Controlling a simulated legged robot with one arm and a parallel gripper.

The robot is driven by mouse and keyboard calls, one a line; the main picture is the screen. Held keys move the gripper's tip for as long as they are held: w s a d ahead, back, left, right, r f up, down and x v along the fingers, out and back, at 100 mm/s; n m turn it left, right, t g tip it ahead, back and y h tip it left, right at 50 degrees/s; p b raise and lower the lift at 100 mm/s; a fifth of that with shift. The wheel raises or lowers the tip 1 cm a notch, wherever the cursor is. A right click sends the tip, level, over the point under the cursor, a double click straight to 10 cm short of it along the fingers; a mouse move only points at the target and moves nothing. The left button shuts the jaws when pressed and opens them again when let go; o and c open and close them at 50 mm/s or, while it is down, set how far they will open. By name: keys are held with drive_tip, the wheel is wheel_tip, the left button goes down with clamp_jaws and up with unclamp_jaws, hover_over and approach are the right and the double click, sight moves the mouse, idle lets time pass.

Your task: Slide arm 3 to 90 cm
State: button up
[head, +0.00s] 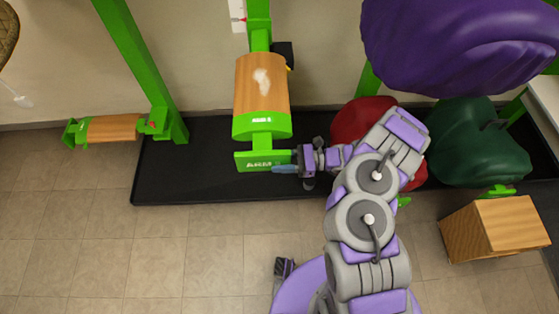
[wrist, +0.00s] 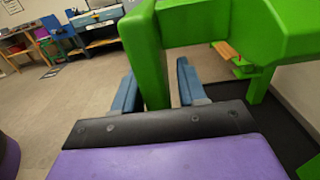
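Arm 3 is a wood-topped green arm (head: 262,85) in the head view, standing out from a green upright. Its green end plate (head: 250,161) bears an "ARM" label, with the number hard to read. My gripper (head: 285,168) is at the plate's right end. In the wrist view, the blue fingers of my gripper (wrist: 157,90) stand on either side of a green bar (wrist: 148,60). A small gap shows by the right finger, so the gripper looks open around the bar. A white scale (head: 237,14) with a red pointer is beside the upright; its numbers are unreadable.
Another wood-topped arm (head: 112,128) is lower left. Purple (head: 460,40), red (head: 358,122) and green (head: 475,145) saddle-like shapes are on the right. A wooden box (head: 495,230) is lower right. A black mat (head: 185,175) lies below; tiled floor is clear at left.

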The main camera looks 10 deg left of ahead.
drive_tip(key=shift+o, duration=0.4)
drive_tip(key=shift+d, duration=0.1)
drive_tip(key=p+v, duration=0.3)
drive_tip(key=v, duration=1.4)
drive_tip(key=shift+w, duration=0.15)
